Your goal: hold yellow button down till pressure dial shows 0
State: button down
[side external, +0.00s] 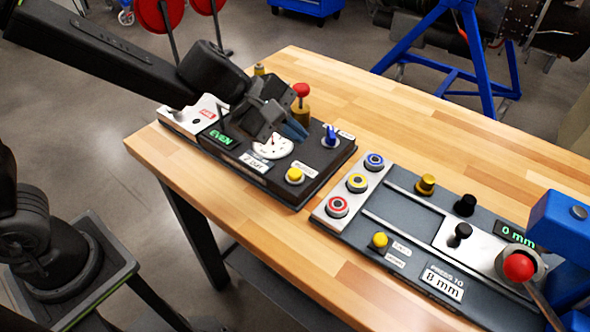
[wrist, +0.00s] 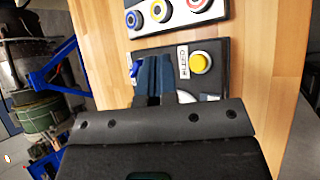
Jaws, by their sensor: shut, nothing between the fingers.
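The yellow button (side external: 294,175) sits at the near edge of the left black panel, with a white label beside it. In the wrist view it (wrist: 200,63) is right of my fingers. The pressure dial (side external: 271,149) is a white fan-shaped face left of and behind the button; its reading is too small to tell. My gripper (side external: 294,130) is shut and empty, tilted above the panel between the dial and a blue switch. In the wrist view my blue-grey fingers (wrist: 152,75) are together, apart from the yellow button.
A red-topped brass knob (side external: 301,97) and the blue switch (side external: 330,135) stand close to my fingers. A green display (side external: 221,137) reads EVEN. The right panel (side external: 405,215) has another yellow button (side external: 380,240), several knobs and a red-balled lever (side external: 518,267). Bare wood surrounds both panels.

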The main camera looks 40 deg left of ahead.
aim_at(293, 174)
jog(key=shift+f, duration=2.9)
jog(key=shift+f, duration=0.4)
jog(key=shift+f, duration=0.5)
jog(key=shift+r, duration=0.1)
dwell(3.1)
jog(key=shift+r, duration=0.85)
jog(key=shift+r, duration=0.1)
